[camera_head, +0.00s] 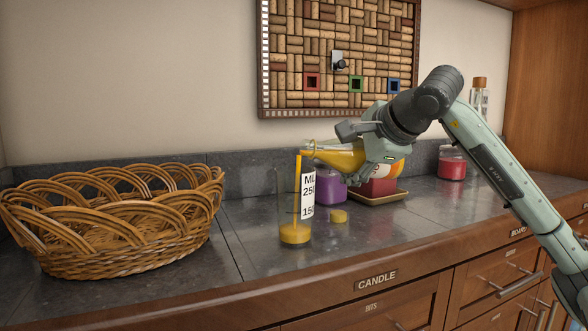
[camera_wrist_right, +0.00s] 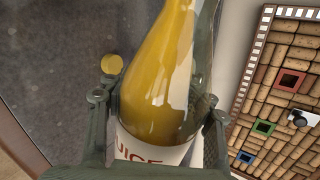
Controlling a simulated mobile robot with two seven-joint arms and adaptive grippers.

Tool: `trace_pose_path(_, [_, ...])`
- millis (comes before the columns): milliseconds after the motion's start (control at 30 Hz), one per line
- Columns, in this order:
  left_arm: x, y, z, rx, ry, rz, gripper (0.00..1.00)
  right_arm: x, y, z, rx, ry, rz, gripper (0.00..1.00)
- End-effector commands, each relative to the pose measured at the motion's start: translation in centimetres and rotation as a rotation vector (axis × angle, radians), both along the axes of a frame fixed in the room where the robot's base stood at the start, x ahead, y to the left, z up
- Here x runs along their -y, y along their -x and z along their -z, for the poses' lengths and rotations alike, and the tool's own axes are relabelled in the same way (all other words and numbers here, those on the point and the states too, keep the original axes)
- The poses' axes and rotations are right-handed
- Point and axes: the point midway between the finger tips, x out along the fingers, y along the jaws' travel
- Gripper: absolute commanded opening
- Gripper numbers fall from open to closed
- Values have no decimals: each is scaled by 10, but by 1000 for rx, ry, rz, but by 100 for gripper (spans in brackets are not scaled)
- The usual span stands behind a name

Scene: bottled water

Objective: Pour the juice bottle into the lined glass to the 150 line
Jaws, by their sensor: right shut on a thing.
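My right gripper (camera_head: 372,150) is shut on the juice bottle (camera_head: 338,154), which is tilted nearly flat with its mouth to the left. In the right wrist view the bottle (camera_wrist_right: 165,75) sits between the fingers (camera_wrist_right: 155,118), yellow juice inside and part of its label showing. A thin yellow stream falls from its mouth into the lined glass (camera_head: 307,230). The glass stands upright on the counter, with a white scale showing 250 and 150. Juice fills its bottom, below the 150 mark. My left gripper is not in view.
A wicker basket (camera_head: 118,232) stands left of the glass. A yellow cap (camera_head: 338,216) lies right of it. Behind are a purple jar (camera_head: 331,188) and a red candle on a tray (camera_head: 380,198). Another red candle (camera_head: 451,166) stands farther right. A cork board (camera_head: 340,60) hangs above.

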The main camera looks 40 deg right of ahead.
Motion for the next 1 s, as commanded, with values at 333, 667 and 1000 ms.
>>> trace_pose_path(333, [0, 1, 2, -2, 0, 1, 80, 1, 1, -3, -2, 16, -1, 0])
trace_pose_path(667, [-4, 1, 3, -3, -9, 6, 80, 2, 2, -4, -7, 32, -2, 0])
trace_pose_path(1000, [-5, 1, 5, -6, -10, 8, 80, 3, 3, -6, -12, 43, -2, 0])
